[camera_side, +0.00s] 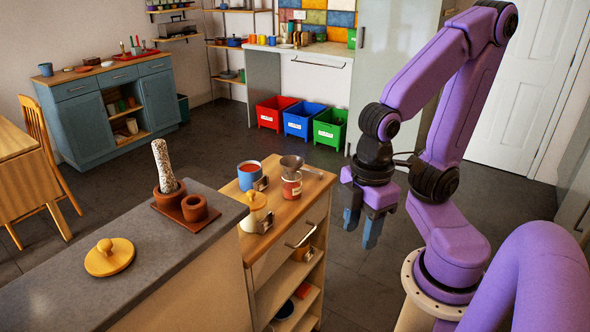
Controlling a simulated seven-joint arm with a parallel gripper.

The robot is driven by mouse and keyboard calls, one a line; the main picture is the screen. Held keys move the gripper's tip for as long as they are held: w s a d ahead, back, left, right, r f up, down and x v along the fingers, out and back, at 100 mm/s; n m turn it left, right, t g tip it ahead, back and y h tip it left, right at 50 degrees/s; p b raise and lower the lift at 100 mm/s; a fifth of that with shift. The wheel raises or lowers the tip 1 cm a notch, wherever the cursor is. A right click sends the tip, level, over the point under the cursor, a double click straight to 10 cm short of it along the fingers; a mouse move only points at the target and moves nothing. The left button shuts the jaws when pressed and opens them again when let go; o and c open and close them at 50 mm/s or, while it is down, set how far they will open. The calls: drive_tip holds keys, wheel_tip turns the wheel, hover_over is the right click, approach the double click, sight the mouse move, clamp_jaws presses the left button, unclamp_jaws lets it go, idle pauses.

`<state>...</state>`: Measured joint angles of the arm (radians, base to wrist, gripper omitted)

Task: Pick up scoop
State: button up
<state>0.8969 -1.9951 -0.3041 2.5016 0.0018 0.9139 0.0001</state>
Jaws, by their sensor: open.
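A grey metal piece with a bowl and a handle pointing right (292,163), which looks like the scoop, sits on top of a red-and-white jar (291,186) on the wooden cart top. I cannot tell whether it rests in the jar's mouth or just over it. My gripper (362,230) points down to the right of the cart, apart from the scoop and in front of the grey floor. Its two blue-grey fingers are open, with nothing seen between them.
The cart (272,239) also holds a blue mug (249,176) and a yellow-topped container (257,204), both close to the jar. A grey counter (60,290) at left carries a yellow lid (109,257) and brown pots (195,208). Coloured bins (302,120) stand behind.

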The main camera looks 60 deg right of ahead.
drive_tip(key=w+r+m, duration=0.3)
drive_tip(key=w, duration=0.9)
drive_tip(key=m, duration=0.8)
hover_over(312, 171)
drive_tip(key=f, duration=1.1)
drive_tip(key=shift+w+d, duration=0.15)
drive_tip(key=shift+d, duration=0.2)
drive_tip(key=f, duration=0.4)
drive_tip(key=shift+a+f, duration=0.1)
drive_tip(key=shift+a, duration=0.2)
drive_tip(key=shift+f, duration=0.65)
clamp_jaws()
